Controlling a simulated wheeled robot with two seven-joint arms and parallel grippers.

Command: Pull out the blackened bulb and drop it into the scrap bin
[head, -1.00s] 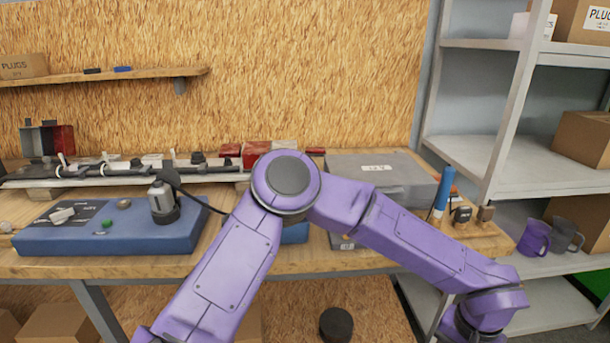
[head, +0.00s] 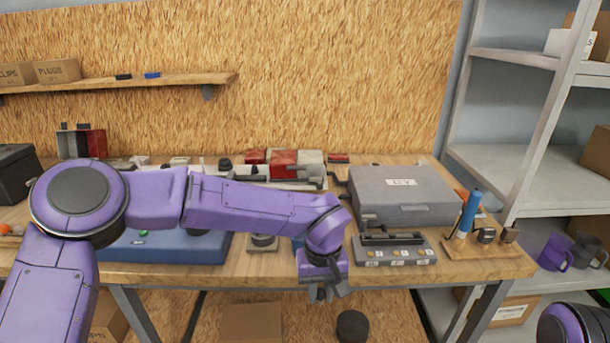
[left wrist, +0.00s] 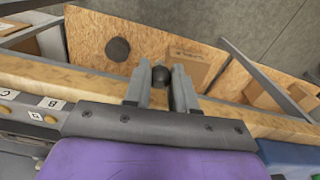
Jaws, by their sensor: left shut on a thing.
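My left gripper (head: 318,291) is low at the front edge of the workbench, pointing down. In the left wrist view its two grey fingers (left wrist: 161,84) are closed on a small dark round bulb (left wrist: 161,75), held between the fingertips. The bulb is over the floor just past the bench's front edge. A dark round container (head: 352,326) stands on the floor below, also in the left wrist view (left wrist: 118,50); it may be the scrap bin, but no label shows. My right gripper is out of view; only a purple part of that arm shows at bottom right.
The wooden bench (head: 465,271) holds a grey case (head: 405,196), a grey panel with lettered sockets (head: 395,256), a blue box (head: 165,246) and a blue-handled tool (head: 469,213). Cardboard boxes (head: 250,322) lie under the bench. A grey shelf (head: 505,175) stands at right.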

